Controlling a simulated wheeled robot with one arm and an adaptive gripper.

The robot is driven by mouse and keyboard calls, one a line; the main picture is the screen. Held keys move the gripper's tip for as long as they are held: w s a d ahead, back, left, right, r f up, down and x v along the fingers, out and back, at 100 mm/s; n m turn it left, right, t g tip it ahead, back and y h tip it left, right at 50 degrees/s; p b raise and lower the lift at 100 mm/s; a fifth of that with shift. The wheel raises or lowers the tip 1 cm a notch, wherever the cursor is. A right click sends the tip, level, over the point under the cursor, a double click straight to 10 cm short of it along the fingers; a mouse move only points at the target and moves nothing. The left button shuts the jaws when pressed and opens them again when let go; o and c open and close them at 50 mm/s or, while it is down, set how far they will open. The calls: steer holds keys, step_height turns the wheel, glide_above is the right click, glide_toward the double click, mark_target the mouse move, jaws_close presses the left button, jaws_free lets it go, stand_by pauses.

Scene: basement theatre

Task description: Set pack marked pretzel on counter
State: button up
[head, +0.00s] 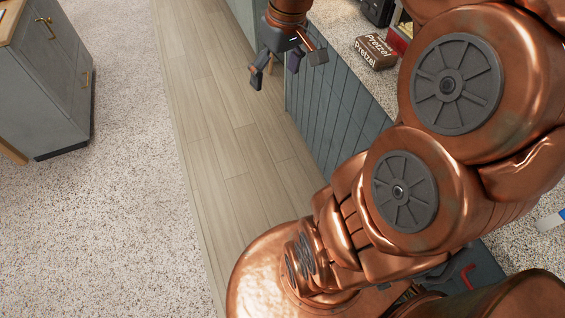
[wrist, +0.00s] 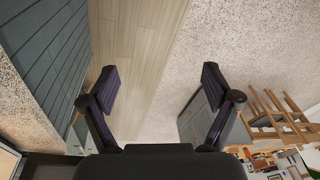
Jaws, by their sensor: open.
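The pack marked pretzel (head: 376,52) is a brown box with "Pretzel" in white letters. It lies on the speckled counter (head: 341,18) in the head view, close to the counter's left edge. My gripper (head: 274,72) is left of the pack, over the wooden floor just off the counter's edge, and apart from the pack. Its fingers are spread and empty. In the wrist view my gripper (wrist: 160,88) also shows wide open, with only floor between the fingers. The pack does not show in the wrist view.
A dark object (head: 377,11) and a red item (head: 399,40) stand on the counter near the pack. A grey cabinet (head: 50,80) stands at the far left. The floor (head: 215,120) between is clear. Wooden chairs (wrist: 275,122) show at right in the wrist view.

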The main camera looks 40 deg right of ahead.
steer(key=s+a+f+g, duration=0.1)
steer(key=s+a+f, duration=0.1)
steer(key=s+a, duration=0.2)
steer(key=s+a+f+g, duration=0.1)
steer(key=s+a+f, duration=0.2)
steer(key=s, duration=0.5)
steer(key=s+a+f+g+h, duration=0.1)
steer(key=s+a+f, duration=0.1)
steer(key=s+a, duration=0.3)
steer(key=shift+s+f, duration=0.2)
steer(key=shift+s, duration=0.35)
